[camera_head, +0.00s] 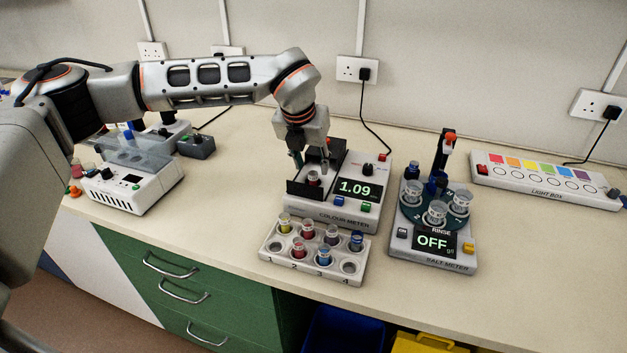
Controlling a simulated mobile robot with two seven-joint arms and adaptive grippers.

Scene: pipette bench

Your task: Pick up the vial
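A small clear vial (314,178) with dark reddish contents stands upright in the well of the colour meter (330,212), whose display reads 1.09. My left gripper (311,162) points down just above this well, its fingers apart on either side above the vial. I cannot tell whether a finger touches the vial. More vials stand in the white rack (263,254) in front of the meter, among them a yellow one (284,225), a red one (308,231) and a blue one (356,241). My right gripper is out of view.
A light box (545,182) lies at the back right. A white device with a clear cover (130,188) stands at the left. The bench's right front is clear.

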